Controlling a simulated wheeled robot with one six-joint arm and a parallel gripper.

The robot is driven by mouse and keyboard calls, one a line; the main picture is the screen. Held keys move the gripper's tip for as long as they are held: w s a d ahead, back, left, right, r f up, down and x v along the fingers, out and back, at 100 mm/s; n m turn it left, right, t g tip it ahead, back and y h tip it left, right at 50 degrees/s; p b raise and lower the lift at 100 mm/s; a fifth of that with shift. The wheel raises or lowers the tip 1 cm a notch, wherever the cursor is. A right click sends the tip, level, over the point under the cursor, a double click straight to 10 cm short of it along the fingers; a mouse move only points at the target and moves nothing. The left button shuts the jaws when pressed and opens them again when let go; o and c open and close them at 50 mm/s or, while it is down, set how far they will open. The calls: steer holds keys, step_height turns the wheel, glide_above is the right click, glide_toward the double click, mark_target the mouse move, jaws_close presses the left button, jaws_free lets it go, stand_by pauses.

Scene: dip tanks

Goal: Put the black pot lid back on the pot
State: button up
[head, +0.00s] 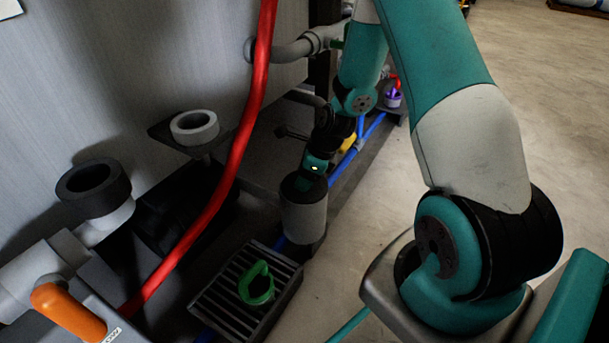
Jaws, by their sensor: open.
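A grey cylindrical pot (304,218) stands upright near the middle of the head view. Its top is dark (291,188); this looks like the black lid, but I cannot tell it from a dark opening or whether it is seated. My gripper (308,178) is open, pointing down right at the pot's top. The fingertips are small and dark against the black, so contact with the lid cannot be told.
A slatted dark grate (224,308) with a green ring-shaped piece (257,284) lies in front of the pot. A red hose (222,185) crosses at left. A black ring (94,178) and a pale ring (195,127) stand by the wall.

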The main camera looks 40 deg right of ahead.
steer(key=p+v, duration=0.8)
steer(key=v, duration=0.4)
steer(key=a+r+n+y, duration=0.1)
steer(key=a+r+n, duration=0.8)
steer(key=s+a+r+n+g, duration=0.1)
steer(key=s+a+r+n, duration=0.6)
steer(key=n, duration=0.6)
steer(key=s+a+r+n+g, duration=0.2)
steer(key=s+a+r+n, duration=0.5)
steer(key=s+a+n, duration=0.3)
steer(key=s+n, duration=0.2)
steer(key=shift+n, duration=0.4)
steer(key=shift+w+r, duration=0.1)
steer(key=shift+r, duration=0.1)
